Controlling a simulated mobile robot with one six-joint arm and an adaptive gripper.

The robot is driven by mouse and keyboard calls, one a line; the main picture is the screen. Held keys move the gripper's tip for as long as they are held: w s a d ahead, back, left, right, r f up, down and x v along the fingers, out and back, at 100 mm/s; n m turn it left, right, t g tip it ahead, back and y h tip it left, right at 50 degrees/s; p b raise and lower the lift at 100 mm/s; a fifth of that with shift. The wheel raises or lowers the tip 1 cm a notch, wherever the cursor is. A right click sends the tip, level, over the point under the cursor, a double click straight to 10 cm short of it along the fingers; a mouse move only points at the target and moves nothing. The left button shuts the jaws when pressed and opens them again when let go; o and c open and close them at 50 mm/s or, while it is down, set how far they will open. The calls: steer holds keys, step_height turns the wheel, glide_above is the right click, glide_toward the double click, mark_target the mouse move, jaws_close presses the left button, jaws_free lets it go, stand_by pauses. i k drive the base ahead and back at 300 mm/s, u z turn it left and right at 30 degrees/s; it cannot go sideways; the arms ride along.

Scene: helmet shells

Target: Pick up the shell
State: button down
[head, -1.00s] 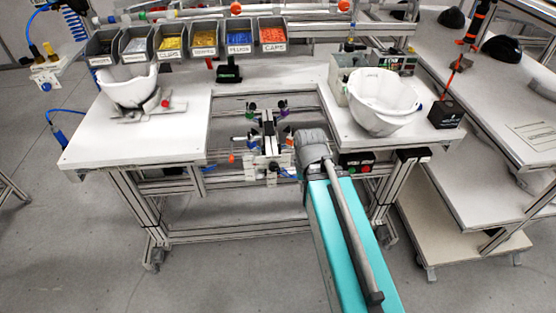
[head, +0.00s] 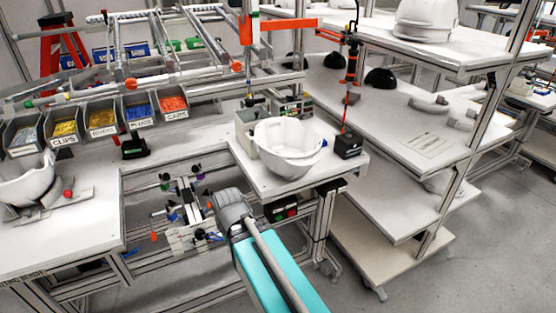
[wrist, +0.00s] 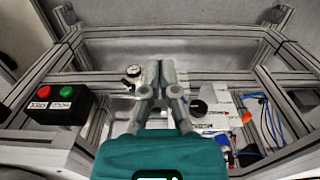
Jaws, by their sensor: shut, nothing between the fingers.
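A white helmet shell (head: 285,148) rests open side up on the right wing of the workbench (head: 262,178). Another white shell (head: 28,182) sits on a grey holder on the left wing, cut by the picture's left edge. A third white shell (head: 424,22) stands dome up on the upper shelf at the right. My gripper (wrist: 158,72) is shut and empty in the wrist view, over the gap in the bench with the fixture. No shell shows in the wrist view. In the head view my arm hides the gripper's fingers.
Bins of clips and caps (head: 172,104) line the bench's back. A fixture (head: 190,212) fills the gap. A button box (wrist: 58,104) shows in the wrist view. Shelving (head: 400,150) stands right.

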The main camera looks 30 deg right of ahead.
mark_target(289, 156)
steer(key=z, duration=0.4)
steer(key=k, duration=1)
steer(key=u, duration=0.25)
